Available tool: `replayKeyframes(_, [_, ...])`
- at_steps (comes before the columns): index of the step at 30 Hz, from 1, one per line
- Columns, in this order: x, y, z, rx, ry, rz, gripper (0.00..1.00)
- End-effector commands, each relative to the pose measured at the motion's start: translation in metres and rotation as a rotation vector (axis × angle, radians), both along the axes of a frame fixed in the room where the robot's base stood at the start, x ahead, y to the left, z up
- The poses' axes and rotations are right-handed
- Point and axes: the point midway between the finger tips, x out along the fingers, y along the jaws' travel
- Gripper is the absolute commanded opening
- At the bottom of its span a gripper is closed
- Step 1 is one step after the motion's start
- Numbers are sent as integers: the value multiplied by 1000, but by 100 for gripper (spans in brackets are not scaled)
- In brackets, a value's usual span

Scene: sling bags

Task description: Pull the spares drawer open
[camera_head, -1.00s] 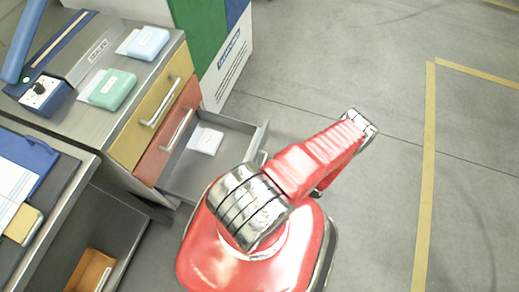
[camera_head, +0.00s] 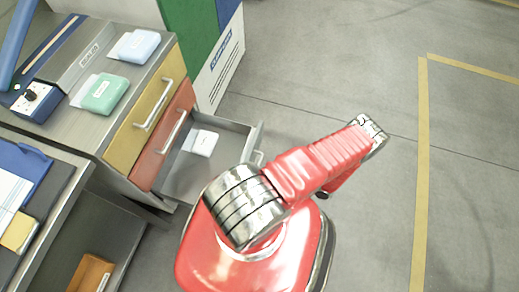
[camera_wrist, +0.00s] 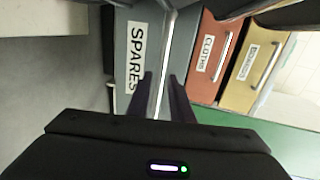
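The grey spares drawer (camera_head: 176,182) stands pulled out from the cabinet, below the orange drawer, in the head view. A white packet (camera_head: 201,143) lies inside it. In the wrist view its front carries the label SPARES (camera_wrist: 137,55), turned sideways. The drawer's silver handle (camera_wrist: 159,90) runs between the two dark fingers of my gripper (camera_wrist: 161,82), which look closed on it. In the head view my red arm hides the gripper and most of the drawer front; a small part of the handle (camera_head: 259,158) shows.
Green (camera_head: 102,93) and blue (camera_head: 138,45) packets lie on the cabinet top. An open grey compartment with an orange box (camera_head: 90,273) is at lower left. The floor at right is clear.

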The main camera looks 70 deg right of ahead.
Motion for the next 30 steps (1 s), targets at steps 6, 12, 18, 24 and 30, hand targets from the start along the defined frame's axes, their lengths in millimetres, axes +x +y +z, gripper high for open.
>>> replayKeyframes(6, [-36,-2,7,-2,1,-3,20])
replayKeyframes(12, [-67,-3,13,-2,2,-2,20])
replayKeyframes(18, [-82,-2,16,0,2,0,20])
replayKeyframes(24, [-84,-2,16,0,1,2,20])
replayKeyframes(30, [-83,-2,16,0,1,2,20])
